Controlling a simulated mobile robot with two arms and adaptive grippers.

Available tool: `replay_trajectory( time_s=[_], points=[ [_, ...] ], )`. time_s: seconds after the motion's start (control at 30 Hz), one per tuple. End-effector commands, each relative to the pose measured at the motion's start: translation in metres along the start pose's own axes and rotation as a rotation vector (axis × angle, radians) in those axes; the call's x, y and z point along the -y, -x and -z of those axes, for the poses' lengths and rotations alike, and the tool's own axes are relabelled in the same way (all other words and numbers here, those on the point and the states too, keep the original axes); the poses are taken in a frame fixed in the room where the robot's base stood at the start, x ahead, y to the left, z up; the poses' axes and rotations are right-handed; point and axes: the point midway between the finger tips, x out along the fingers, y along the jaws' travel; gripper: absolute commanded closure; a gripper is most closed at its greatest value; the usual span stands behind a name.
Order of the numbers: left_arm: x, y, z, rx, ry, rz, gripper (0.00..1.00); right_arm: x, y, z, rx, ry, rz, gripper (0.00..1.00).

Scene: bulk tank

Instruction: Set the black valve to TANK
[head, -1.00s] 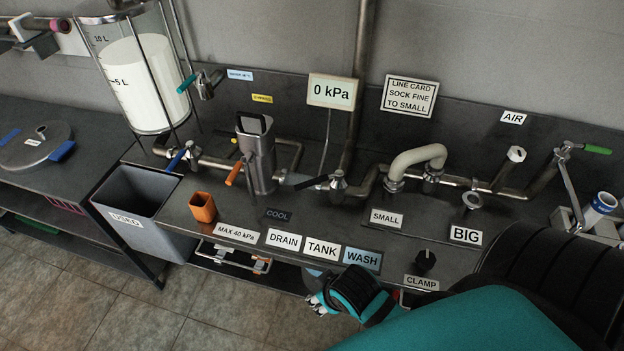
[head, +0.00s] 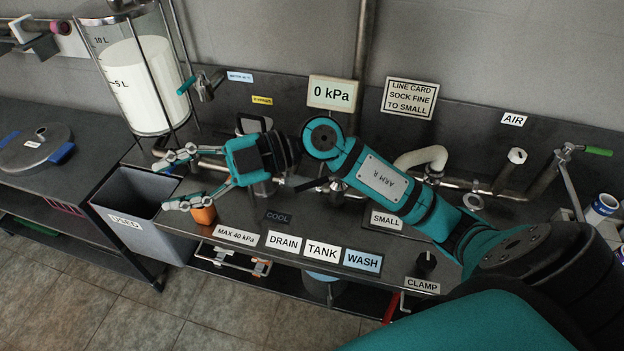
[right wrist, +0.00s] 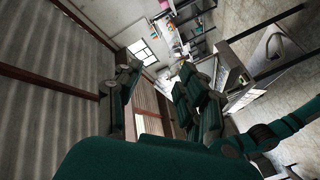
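The black valve's handle (head: 312,183) shows just below my right forearm in the head view. It points to the left from its metal body, which my arm partly covers. The DRAIN (head: 284,243), TANK (head: 322,250) and WASH (head: 361,260) labels sit in a row on the bench's front edge. My right gripper (head: 172,180) is open and empty, to the left of the black valve, with its fingers pointing left above the orange cup (head: 204,214). Its spread fingers also show in the right wrist view (right wrist: 157,90). My left gripper is not in view.
A glass tank of white liquid (head: 133,85) stands at the back left. A grey bin (head: 135,215) is at the bench's left end. The gauge (head: 332,93) reads 0 kPa. A pale curved hose (head: 420,157) stands behind my right arm.

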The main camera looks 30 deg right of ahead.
Motion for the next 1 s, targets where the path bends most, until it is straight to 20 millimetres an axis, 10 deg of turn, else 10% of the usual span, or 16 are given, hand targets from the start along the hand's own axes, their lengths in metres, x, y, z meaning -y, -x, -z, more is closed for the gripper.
replay_trajectory(
  time_s=[0.23, 0.5, 1.0],
  points=[
    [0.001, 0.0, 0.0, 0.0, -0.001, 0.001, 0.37, 0.02, 0.114, -0.114, 0.771, -0.157, 0.501, 0.61],
    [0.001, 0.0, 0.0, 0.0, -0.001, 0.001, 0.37, -0.008, 0.241, -0.136, 1.38, -0.398, 0.505, 0.61],
    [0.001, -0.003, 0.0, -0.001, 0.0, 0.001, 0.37, 0.031, 0.248, -0.193, 1.433, -0.431, 0.5, 0.61]
  ],
)
